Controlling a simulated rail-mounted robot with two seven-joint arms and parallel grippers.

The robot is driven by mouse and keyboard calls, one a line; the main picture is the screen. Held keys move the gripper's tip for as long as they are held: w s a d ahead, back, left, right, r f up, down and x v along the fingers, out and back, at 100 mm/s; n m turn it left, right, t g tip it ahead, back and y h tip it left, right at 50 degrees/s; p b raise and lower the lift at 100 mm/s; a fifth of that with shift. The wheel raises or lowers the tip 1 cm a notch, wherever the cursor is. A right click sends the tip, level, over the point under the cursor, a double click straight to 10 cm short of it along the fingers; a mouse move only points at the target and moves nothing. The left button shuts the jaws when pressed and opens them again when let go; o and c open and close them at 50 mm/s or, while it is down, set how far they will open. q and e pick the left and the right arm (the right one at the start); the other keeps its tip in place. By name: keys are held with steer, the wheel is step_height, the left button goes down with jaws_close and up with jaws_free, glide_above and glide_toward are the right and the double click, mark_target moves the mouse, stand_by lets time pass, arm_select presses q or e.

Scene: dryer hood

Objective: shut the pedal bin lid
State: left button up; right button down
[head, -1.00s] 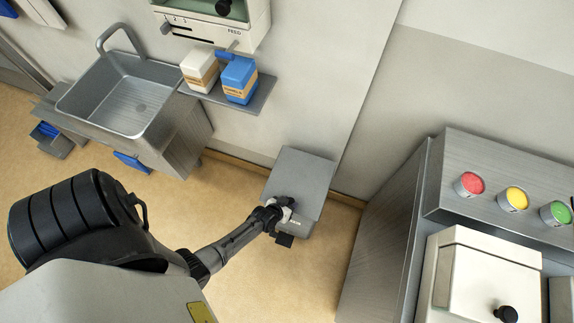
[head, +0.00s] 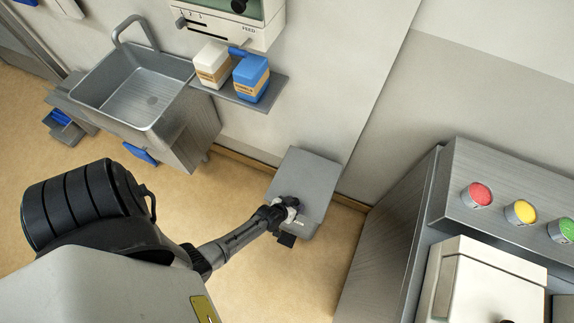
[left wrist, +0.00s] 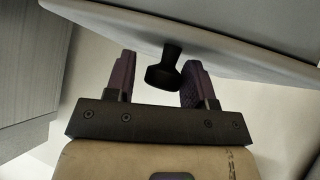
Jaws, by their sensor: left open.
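The pedal bin (head: 305,180) is a grey box on the floor against the wall, in the middle of the head view. Its flat grey lid faces up toward the head camera; its exact tilt is hard to tell. My left gripper (head: 287,211) is at the lid's near left edge and hides part of it. In the left wrist view the lid (left wrist: 215,32) is a pale slab across the top with a black knob (left wrist: 163,68) on it. My left gripper (left wrist: 160,78) is open, with one finger on each side of the knob. My right gripper is not in view.
A steel cabinet (head: 385,240) stands right of the bin, with coloured buttons on top. A shelf (head: 262,98) with two cartons and a sink (head: 140,95) are on the left. Floor left of the bin is clear.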

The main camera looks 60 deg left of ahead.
arm_select(q)
steer(key=p+v, duration=0.4)
steer(key=v, duration=0.9)
steer(key=shift+s+r, duration=0.2)
steer(key=shift+s, duration=0.15)
